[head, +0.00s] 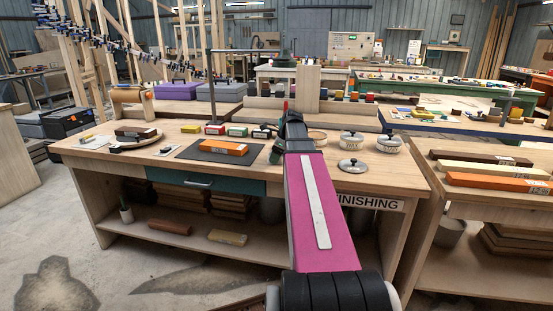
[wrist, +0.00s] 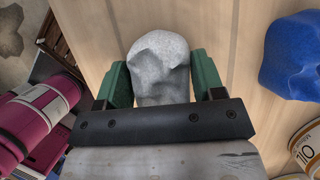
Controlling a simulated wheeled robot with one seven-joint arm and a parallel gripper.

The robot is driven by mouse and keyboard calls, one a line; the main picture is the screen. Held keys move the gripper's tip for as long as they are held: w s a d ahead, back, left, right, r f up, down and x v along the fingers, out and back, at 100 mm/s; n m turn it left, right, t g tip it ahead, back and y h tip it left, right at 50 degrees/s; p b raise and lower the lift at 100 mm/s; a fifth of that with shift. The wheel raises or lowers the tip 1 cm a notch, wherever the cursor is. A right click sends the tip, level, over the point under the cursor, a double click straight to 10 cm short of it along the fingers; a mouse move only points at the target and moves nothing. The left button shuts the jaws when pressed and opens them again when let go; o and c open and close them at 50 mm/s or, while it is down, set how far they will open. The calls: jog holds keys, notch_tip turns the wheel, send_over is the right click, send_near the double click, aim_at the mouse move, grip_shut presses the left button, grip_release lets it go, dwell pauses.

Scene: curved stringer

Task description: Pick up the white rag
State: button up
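The white rag (wrist: 162,62) is a crumpled pale grey-white lump in the upper middle of the wrist view. My gripper (wrist: 162,75) has its two green fingers on either side of it, with the rag filling the gap and appearing to touch both. I see it as shut on the rag. Pale wood shows around them; whether the rag touches the bench is unclear. In the head view the rag is not visible, and my magenta arm hides most of the gripper over the workbench (head: 130,150).
A blue lump (wrist: 292,58), perhaps another rag, lies to the right in the wrist view, above a labelled tin (wrist: 308,148). In the head view, lidded tins (head: 351,141) stand right of my arm. An orange block (head: 223,147) lies on a dark mat to the left.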

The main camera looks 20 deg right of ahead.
jog(key=shift+r, duration=0.1)
jog(key=shift+r, duration=0.55)
jog(key=r, duration=0.1)
jog(key=a+r, duration=0.1)
jog(key=r, duration=0.1)
jog(key=shift+s+a+r, duration=0.2)
jog(key=shift+s+r, duration=0.05)
jog(key=shift+r, duration=0.05)
jog(key=s+a+r, duration=0.2)
jog(key=a+r, duration=0.4)
jog(key=a, duration=0.4)
jog(key=shift+s, duration=0.35)
